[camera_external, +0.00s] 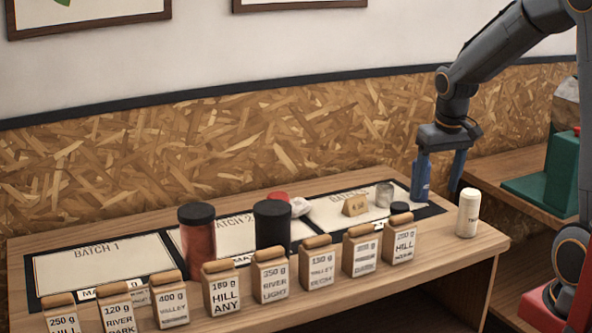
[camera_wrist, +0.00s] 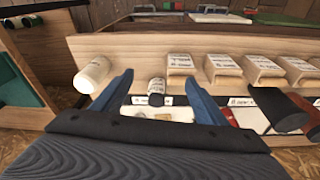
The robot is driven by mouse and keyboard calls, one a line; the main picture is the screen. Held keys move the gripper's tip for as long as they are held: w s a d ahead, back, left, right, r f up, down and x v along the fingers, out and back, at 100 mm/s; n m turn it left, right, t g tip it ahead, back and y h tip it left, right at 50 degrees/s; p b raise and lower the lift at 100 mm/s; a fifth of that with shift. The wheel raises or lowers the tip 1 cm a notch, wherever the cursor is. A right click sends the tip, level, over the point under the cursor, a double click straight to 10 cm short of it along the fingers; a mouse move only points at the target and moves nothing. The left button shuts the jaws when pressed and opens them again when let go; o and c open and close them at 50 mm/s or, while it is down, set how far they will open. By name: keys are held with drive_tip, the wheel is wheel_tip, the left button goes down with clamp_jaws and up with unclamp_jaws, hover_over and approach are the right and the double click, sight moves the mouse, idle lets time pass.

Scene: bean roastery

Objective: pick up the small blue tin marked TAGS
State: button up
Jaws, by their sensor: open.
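I cannot make out a small blue tin marked TAGS in either view. My gripper (camera_external: 438,194) is open and empty above the right end of the table, its two blue fingers pointing down. In the wrist view, a small jar with a dark lid and white label (camera_wrist: 157,87) shows between the fingertips (camera_wrist: 159,74), apart from them. Its dark lid (camera_external: 400,207) shows behind the rightmost bag in the external view. A cream cylinder (camera_external: 468,213) with partly readable lettering stands to the right of my gripper; it also shows in the wrist view (camera_wrist: 93,74).
Labelled paper bags (camera_external: 270,278) line the table's front edge. Behind them stand a red canister with a black lid (camera_external: 199,240) and a dark canister (camera_external: 272,228). A glass jar (camera_external: 384,194) and a small tan card (camera_external: 355,206) are on the rear mat. A green object (camera_external: 562,170) stands right.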

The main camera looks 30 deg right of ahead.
drive_tip(key=w+d+m+b, duration=0.1)
drive_tip(key=w+d, duration=0.2)
drive_tip(key=w, duration=0.4)
drive_tip(key=w+d+m+b, duration=0.1)
drive_tip(key=w+d, duration=0.3)
drive_tip(key=w, duration=0.3)
drive_tip(key=m+t+h+b, duration=0.1)
drive_tip(key=m+h+b, duration=0.1)
drive_tip(key=m, duration=0.1)
hover_over(425, 164)
drive_tip(key=s, duration=0.1)
wheel_tip(425, 164, down, 2)
drive_tip(key=f, duration=0.4)
drive_tip(key=shift+a+f, duration=0.25)
drive_tip(key=shift+a, duration=0.05)
drive_tip(key=shift+p+x, duration=0.35)
drive_tip(key=shift+x, duration=0.85)
drive_tip(key=shift+t, duration=0.3)
drive_tip(key=shift+p+x, duration=1.15)
drive_tip(key=shift+x, duration=1.85)
drive_tip(key=shift+d, duration=0.2)
drive_tip(key=shift+r, duration=0.1)
drive_tip(key=c, duration=1.3)
